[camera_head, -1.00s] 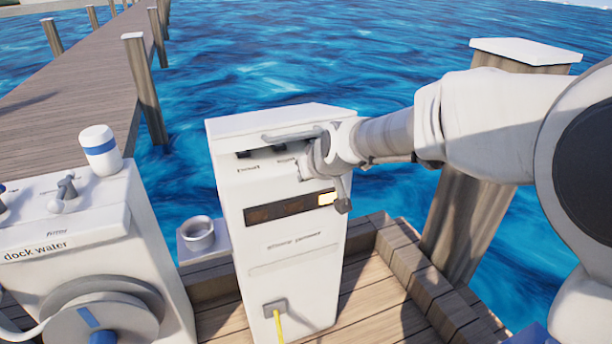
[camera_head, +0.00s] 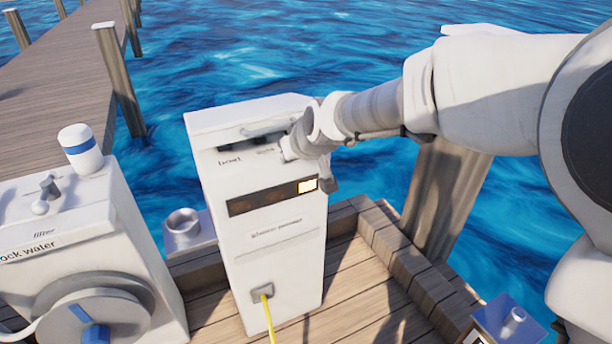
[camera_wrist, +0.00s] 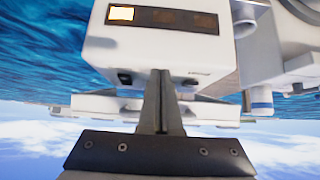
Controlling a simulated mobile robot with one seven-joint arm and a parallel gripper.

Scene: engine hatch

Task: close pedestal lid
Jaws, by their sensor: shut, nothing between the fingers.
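The white pedestal (camera_head: 268,235) stands upright in the middle of the head view. Its lid (camera_head: 240,113) is at the top, with a bar handle along its front edge. A dark gap with switches shows beneath that edge, so the lid is not flush. My gripper (camera_head: 287,151) is at the upper right of the pedestal front, close below the lid's edge. In the upside-down wrist view, the shut, empty fingers (camera_wrist: 161,75) lie between two switches of the pedestal (camera_wrist: 150,55), in front of the lid (camera_wrist: 95,104). I cannot tell whether they touch it.
A dock water box (camera_head: 75,235) with a hose reel and a blue-banded filter (camera_head: 80,150) stands at the left. A yellow cable (camera_head: 267,315) leaves the pedestal's front. A wooden post (camera_head: 445,195) stands behind my arm. Free decking (camera_head: 350,290) lies right of the pedestal.

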